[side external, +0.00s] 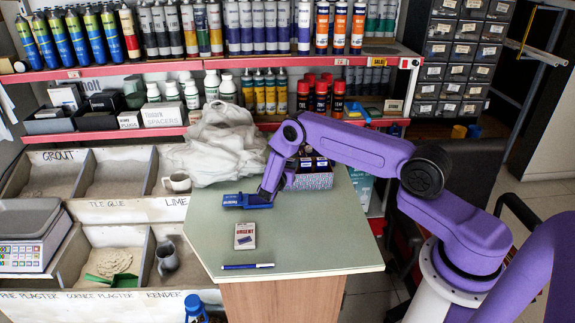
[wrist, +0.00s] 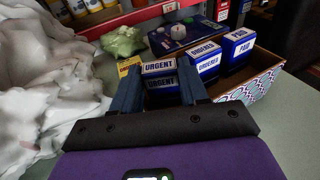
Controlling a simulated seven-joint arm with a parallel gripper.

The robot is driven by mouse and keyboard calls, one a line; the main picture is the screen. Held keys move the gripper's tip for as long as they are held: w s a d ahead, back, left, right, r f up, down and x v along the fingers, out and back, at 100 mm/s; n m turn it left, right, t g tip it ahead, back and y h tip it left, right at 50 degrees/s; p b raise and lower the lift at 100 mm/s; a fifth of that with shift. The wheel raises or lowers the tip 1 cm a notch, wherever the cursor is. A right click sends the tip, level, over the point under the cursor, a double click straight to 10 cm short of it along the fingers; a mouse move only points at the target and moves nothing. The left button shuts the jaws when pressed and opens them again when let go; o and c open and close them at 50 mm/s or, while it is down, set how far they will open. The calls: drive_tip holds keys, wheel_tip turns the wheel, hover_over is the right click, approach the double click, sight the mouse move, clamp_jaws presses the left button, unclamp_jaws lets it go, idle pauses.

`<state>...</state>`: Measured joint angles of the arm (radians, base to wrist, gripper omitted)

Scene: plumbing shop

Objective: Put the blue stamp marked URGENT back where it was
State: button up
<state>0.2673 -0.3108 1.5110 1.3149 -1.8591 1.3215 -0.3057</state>
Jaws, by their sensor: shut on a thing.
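The blue stamp marked URGENT (wrist: 160,68) shows white labels in the wrist view, between the two fingers of my gripper (wrist: 158,84). My gripper is shut on it. In the side view my gripper (side external: 267,191) is low over the table, just left of the patterned stamp box (side external: 312,182); I cannot make out the held stamp clearly there. The box's patterned wall also shows in the wrist view (wrist: 264,84), with the ORDERED stamp (wrist: 206,66) and PAID stamp (wrist: 242,48) beside the URGENT one. I cannot tell whether the held stamp is inside the box or above it.
A flat blue item (side external: 240,201) lies by my gripper's left side. An URGENT card (side external: 245,237) and a pen (side external: 247,266) lie nearer the table's front. White crumpled sheeting (side external: 218,145) is behind. The table's (side external: 315,240) front right is clear.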

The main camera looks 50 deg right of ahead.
drive_tip(key=shift+f, duration=0.1)
drive_tip(key=o, duration=0.8)
drive_tip(key=shift+c, duration=0.2)
